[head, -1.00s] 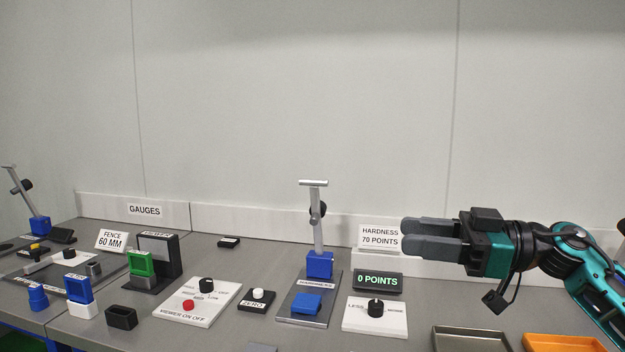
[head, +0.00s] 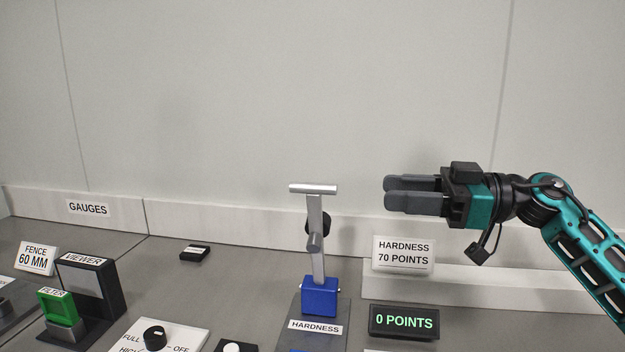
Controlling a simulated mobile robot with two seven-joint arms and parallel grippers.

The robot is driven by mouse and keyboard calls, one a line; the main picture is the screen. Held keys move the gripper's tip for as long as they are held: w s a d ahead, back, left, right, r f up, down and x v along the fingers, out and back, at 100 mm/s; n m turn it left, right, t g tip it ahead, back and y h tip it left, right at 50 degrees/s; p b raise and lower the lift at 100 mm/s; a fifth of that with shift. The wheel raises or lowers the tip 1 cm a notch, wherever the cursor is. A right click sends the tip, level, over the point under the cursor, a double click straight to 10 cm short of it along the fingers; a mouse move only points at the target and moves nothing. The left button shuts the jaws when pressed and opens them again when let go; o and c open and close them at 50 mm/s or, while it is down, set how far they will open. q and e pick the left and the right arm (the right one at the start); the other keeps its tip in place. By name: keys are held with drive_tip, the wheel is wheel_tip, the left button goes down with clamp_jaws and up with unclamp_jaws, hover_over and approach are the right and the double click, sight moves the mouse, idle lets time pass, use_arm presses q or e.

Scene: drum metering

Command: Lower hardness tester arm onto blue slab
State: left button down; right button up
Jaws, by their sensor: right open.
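The hardness tester has a silver arm (head: 316,240) standing nearly upright from a blue hinge block (head: 320,297), with a crossbar handle (head: 313,189) on top and a dark round part partway up. A blue slab (head: 310,350) shows only as a sliver at the bottom edge, on the tester's grey base plate. My right gripper (head: 386,193) is open and empty. It points left, at about the height of the crossbar and to its right, apart from it. My left gripper is not in view.
A display reading 0 POINTS (head: 404,321) and a HARDNESS 70 POINTS sign (head: 403,254) stand right of the tester. A viewer (head: 91,286), a green filter (head: 58,307) and a knob panel (head: 165,338) are at left.

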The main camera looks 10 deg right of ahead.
sight(317, 188)
drive_tip(key=x, duration=1.2)
drive_tip(key=shift+a, duration=0.35)
drive_tip(key=shift+c, duration=0.4)
clamp_jaws()
drive_tip(key=shift+s, duration=0.1)
